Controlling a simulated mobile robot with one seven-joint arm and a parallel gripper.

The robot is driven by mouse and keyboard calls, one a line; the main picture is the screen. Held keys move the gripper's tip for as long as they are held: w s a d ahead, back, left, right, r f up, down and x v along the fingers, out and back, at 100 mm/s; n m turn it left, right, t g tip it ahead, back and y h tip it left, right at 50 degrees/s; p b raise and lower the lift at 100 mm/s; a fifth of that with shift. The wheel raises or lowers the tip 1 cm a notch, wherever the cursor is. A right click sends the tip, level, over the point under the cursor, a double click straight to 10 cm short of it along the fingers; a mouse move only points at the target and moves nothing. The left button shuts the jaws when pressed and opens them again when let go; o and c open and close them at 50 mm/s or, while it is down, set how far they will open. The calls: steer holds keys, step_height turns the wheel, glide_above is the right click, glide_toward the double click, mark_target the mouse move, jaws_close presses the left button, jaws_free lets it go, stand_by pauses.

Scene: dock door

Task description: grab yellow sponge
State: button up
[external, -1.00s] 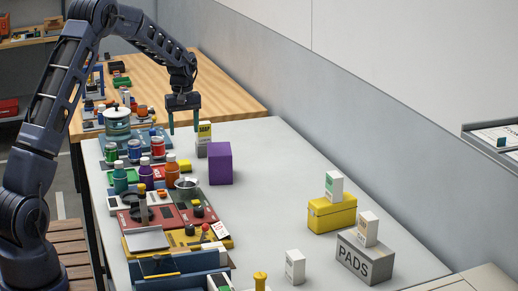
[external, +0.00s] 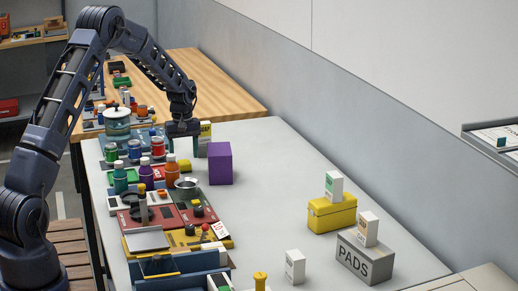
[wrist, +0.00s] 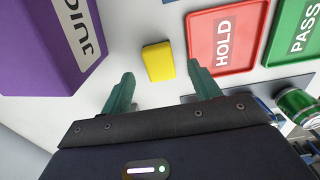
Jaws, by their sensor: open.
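The yellow sponge (wrist: 158,61) is a small rounded block lying on the white tabletop in the wrist view. My gripper (wrist: 161,75) is open, with one teal finger on each side of the sponge's near end in that view. The fingers look apart from it, and nothing is held.
A purple box (wrist: 55,40) stands left of the sponge, also in the external view (external: 220,163). A red HOLD tray (wrist: 238,64) lies close on the right, with a green PASS tray (wrist: 284,50) beyond.

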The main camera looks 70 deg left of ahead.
step_height(320, 180, down, 2)
steer(key=shift+f, duration=0.25)
steer(key=c, duration=1.1)
steer(key=shift+o, duration=0.2)
